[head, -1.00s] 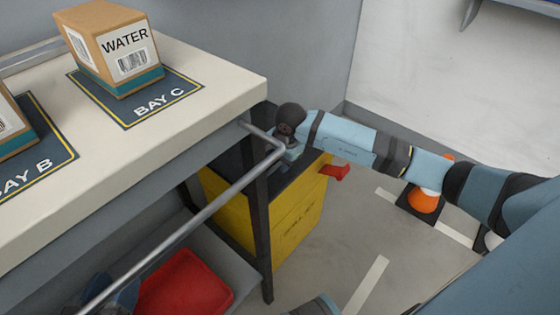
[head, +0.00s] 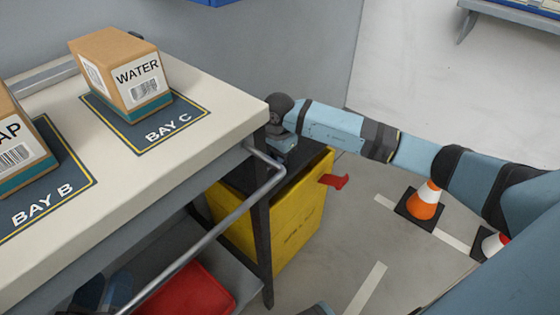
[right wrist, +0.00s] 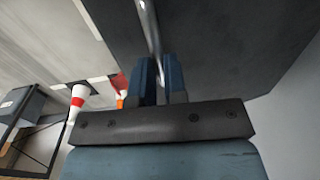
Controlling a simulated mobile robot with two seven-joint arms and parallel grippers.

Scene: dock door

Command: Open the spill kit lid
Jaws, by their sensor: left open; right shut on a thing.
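The spill kit is a yellow box (head: 290,222) on the floor past the table's end, with a red latch (head: 333,181) on its front. Its dark lid (head: 238,178) is partly hidden by the table and my right arm, and seems raised from the front rim; how far is unclear. My right gripper (right wrist: 162,82) is shut on a thin metal bar (right wrist: 149,25) by the lid's grey surface, apparently its handle. In the head view the right fingers are hidden.
The table (head: 215,90) with its metal rail (head: 225,210) stands close beside the box. A WATER carton (head: 122,75) sits on BAY C. A red tray (head: 188,290) is on the lower shelf. Traffic cones (head: 425,200) stand on the floor to the right.

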